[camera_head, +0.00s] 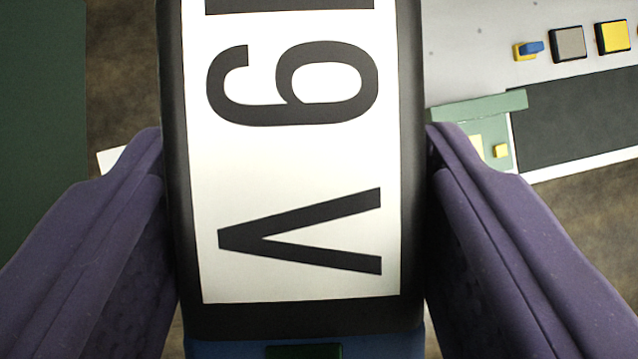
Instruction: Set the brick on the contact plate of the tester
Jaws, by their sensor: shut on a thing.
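A black brick (411,200) with a white label reading "19 V" fills the middle of the view, close to the camera. My gripper (297,165) has a purple finger on each side of the brick and is shut on it. The lower end of the brick is blue with a dark green piece. Its upper end runs out of the picture. At the right, partly behind the brick and the right finger, is a pale green part (485,106) with a small yellow block; I cannot tell whether it is the tester. No contact plate can be made out.
A light grey panel (470,60) at the upper right carries a grey button (568,43), a yellow button (613,37) and a small blue and yellow piece (528,50). A dark flat area (575,120) lies below them. A dark green surface (40,90) is at the left.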

